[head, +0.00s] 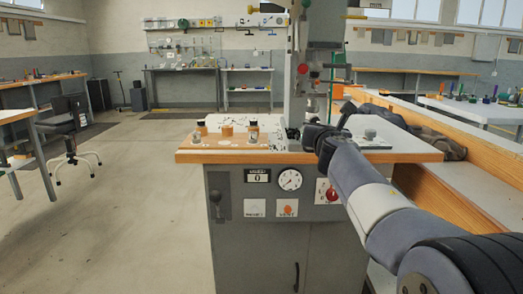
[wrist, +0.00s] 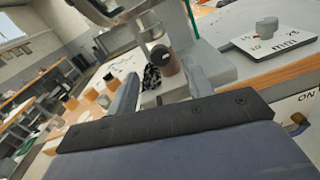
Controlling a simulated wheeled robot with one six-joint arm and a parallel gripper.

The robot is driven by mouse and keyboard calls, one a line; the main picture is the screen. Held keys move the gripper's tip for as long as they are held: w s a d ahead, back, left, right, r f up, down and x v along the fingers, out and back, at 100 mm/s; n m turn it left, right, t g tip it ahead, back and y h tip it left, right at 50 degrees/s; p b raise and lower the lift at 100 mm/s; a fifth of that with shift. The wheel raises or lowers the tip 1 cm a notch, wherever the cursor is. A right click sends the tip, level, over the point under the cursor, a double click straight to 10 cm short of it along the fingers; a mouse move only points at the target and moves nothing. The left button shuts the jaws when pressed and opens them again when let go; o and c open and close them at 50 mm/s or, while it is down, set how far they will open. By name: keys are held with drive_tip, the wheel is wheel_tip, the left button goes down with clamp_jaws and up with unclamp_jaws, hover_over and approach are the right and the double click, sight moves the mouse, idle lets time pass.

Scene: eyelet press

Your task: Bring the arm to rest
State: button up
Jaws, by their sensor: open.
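My arm reaches in from the lower right of the head view, over the right part of the press bench (head: 420,154). My gripper (head: 312,140) is at the bench top, just in front of the press column. In the wrist view my gripper (wrist: 162,88) has its two fingers apart, with nothing held between them. Beyond the fingers stand a dark brown cylinder (wrist: 163,61) and a small black-and-white patterned piece (wrist: 152,76). The grey press (head: 319,45) rises close behind the gripper. Whether the fingers touch anything is not clear.
Small containers (head: 227,130) stand on the bench's left half. A knob on a plate (head: 370,134) marked mm stands right of the gripper. The cabinet front has a counter reading 0 (head: 257,176), a dial (head: 289,180) and a red button (head: 332,194). The floor at left is open.

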sight(316, 121)
drive_tip(key=w+p, duration=0.1)
drive_tip(key=w, duration=0.4)
drive_tip(key=shift+w+d+r+p, duration=0.1)
drive_tip(key=shift+w+p, duration=0.05)
drive_tip(key=shift+p, duration=0.15)
drive_tip(key=shift+w, duration=0.35)
drive_tip(key=m, duration=0.5)
drive_tip(key=shift+s, duration=0.1)
drive_tip(key=m, duration=0.4)
drive_tip(key=shift+p, duration=0.4)
drive_tip(key=m, duration=0.4)
drive_tip(key=m+p, duration=0.1)
drive_tip(key=m, duration=0.3)
drive_tip(key=shift+d+m+y+p, duration=0.1)
drive_tip(key=shift+m+y+p, duration=0.2)
drive_tip(key=shift+m, duration=0.4)
